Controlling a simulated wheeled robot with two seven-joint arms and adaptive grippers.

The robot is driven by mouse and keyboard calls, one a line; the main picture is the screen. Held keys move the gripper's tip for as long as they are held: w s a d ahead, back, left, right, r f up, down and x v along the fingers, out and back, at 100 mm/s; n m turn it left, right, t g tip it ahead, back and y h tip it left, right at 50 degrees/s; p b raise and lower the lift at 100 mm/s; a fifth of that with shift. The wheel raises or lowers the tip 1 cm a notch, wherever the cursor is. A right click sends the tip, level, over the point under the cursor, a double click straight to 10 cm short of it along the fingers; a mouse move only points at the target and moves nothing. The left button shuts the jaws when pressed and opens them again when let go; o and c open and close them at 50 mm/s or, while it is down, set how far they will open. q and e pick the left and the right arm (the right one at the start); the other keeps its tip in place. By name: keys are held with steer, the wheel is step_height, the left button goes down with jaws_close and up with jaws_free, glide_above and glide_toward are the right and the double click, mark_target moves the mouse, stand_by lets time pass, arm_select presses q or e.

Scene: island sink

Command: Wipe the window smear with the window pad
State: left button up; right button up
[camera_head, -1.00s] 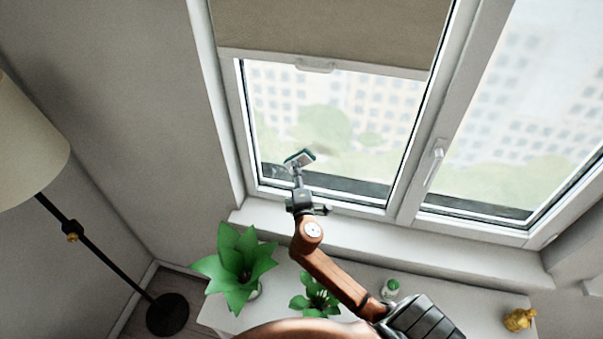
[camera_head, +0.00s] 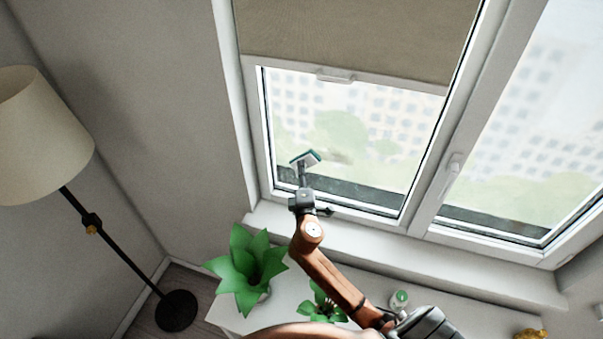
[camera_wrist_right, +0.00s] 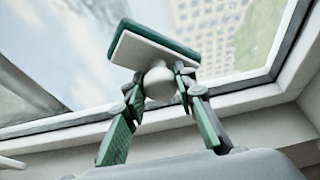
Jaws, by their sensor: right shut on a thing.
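The window pad (camera_head: 306,159) is a flat white block with a dark green wiping face and a round white knob (camera_wrist_right: 160,84). My right gripper (camera_head: 303,182) is shut on that knob, one finger on each side in the right wrist view. The pad is tilted in front of the lower left pane (camera_head: 400,130); I cannot tell whether it touches the glass. A faint greyish window smear (camera_head: 337,157) shows just right of the pad in the head view. My left gripper is not in view.
A beige blind (camera_head: 350,35) covers the upper pane. A white sill (camera_head: 400,236) runs below the window. Green potted plants (camera_head: 246,270) and a small green-topped bottle (camera_head: 400,298) stand on the white surface below. A floor lamp (camera_head: 45,140) stands at left.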

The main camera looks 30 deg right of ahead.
mark_target(319, 163)
steer(key=shift+s+d+p, duration=1)
steer(key=shift+s+d, duration=4.75)
steer(key=shift+s, duration=0.95)
steer(key=shift+w+a+r+p, duration=0.4)
steer(key=shift+w+a, duration=0.75)
steer(key=shift+w, duration=0.2)
steer(key=shift+w+a+r+p, duration=0.45)
steer(key=shift+w+a, duration=0.75)
steer(key=shift+w, duration=0.2)
steer(key=shift+w+a+r+p, duration=0.4)
steer(key=shift+w+a, duration=0.75)
steer(key=shift+w, duration=0.2)
steer(key=shift+w+a+b, duration=0.35)
steer(key=shift+w+a, duration=0.8)
steer(key=shift+w, duration=0.15)
steer(key=shift+w+a+b, duration=0.3)
steer(key=shift+w+a, duration=0.8)
steer(key=shift+w, duration=0.2)
steer(key=shift+d+r+p, duration=0.1)
steer(key=shift+r+p, duration=1.05)
steer(key=shift+r, duration=0.2)
steer(key=s+d+p, duration=0.1)
steer(key=s+d, duration=0.3)
steer(key=s, duration=0.1)
steer(key=shift+s+d+f+p, duration=0.15)
steer(key=shift+s+d+p, duration=0.15)
steer(key=shift+s, duration=0.05)
